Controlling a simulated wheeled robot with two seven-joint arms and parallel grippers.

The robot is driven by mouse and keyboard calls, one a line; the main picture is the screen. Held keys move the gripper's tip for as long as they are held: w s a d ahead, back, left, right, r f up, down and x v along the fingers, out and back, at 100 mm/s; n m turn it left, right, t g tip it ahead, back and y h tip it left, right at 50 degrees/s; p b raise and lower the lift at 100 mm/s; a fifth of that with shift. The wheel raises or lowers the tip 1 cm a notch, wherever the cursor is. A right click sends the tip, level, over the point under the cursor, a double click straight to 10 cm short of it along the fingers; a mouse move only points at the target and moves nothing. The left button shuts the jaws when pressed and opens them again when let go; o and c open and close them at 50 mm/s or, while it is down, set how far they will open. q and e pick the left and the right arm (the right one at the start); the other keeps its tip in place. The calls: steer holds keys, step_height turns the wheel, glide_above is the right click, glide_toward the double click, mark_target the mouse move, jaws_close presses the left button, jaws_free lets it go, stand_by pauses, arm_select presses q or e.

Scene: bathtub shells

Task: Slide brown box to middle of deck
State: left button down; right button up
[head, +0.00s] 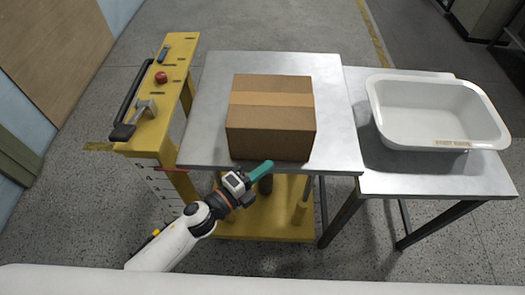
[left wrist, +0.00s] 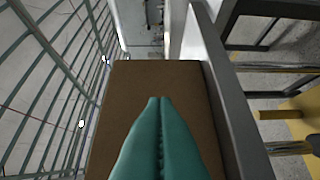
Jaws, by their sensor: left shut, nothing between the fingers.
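The brown box (head: 270,115) stands upright on the metal deck (head: 205,110) of a yellow lift cart, a little right of the deck's left side and with its front face close to the front edge. A lighter tape strip runs across its top. My left gripper (head: 268,167) is shut and empty, its green fingertips just in front of the box's lower front face. In the left wrist view the shut green fingers (left wrist: 155,105) point at the brown box (left wrist: 130,75), overlapping its face. I cannot tell whether they touch it. My right gripper is not in view.
A white tub shell (head: 440,110) sits on a metal table (head: 440,178) right beside the deck. The cart's yellow post (head: 165,90) with a black handle, red knob and lever stands at the left. Grey floor is open behind.

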mark_target(275, 148)
arm_select(q)
steer(key=shift+w+a+p, duration=0.15)
steer(key=shift+w+p, duration=0.15)
steer(key=shift+w, duration=1.65)
steer(key=w+b, duration=0.4)
steer(key=w, duration=1.1)
steer(key=shift+s+f, duration=0.15)
